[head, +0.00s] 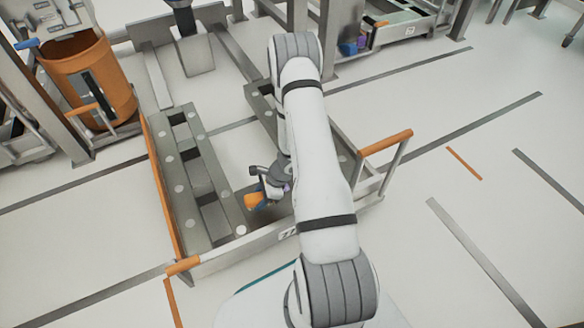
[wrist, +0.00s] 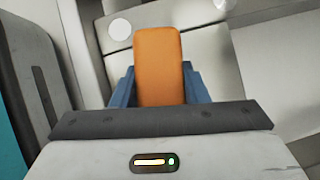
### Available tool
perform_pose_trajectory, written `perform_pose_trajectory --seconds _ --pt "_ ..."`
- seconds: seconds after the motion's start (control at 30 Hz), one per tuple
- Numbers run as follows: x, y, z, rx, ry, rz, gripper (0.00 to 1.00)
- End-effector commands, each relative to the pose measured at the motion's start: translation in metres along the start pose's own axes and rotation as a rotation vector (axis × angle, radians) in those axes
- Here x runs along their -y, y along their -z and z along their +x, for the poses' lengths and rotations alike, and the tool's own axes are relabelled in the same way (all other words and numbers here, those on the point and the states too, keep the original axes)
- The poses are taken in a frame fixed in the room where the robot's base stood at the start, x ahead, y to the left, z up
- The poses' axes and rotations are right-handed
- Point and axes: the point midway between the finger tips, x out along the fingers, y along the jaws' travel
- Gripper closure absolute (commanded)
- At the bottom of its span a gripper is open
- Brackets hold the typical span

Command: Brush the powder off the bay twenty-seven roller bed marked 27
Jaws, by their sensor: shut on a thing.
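The grey roller bed (head: 205,195) stands on the floor in the head view, with pale round spots along its left rail. A plate on its front beam carries a mark (head: 290,233), partly hidden by my arm, that looks like 27. My gripper (head: 264,190) is low inside the bed's front part, near the left rail. It is shut on an orange block-like piece (head: 254,200), likely the brush; no bristles show. The wrist view shows the orange piece (wrist: 158,65) between blue fingers (wrist: 192,88), over a grey surface with pale discs. I cannot make out powder.
Orange handles stand at the bed's front left (head: 183,265) and right (head: 386,142). An orange bin (head: 92,75) is at the upper left. A rack frame rises at the back. The marked floor at right is open.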

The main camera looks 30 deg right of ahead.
Motion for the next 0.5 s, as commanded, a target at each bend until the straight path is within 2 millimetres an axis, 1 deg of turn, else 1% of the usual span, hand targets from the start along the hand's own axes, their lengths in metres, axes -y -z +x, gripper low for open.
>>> perform_pose_trajectory --seconds 0.03,0.2,0.33,0.5 --pt "0.0 -0.004 -0.007 0.0 0.001 -0.001 0.81" --pt "0.0 -0.012 -0.02 0.0 0.001 0.0 0.81" --pt "0.0 -0.017 -0.028 0.0 0.001 0.002 0.81" --pt "0.0 -0.019 -0.032 0.0 0.001 0.002 0.81"
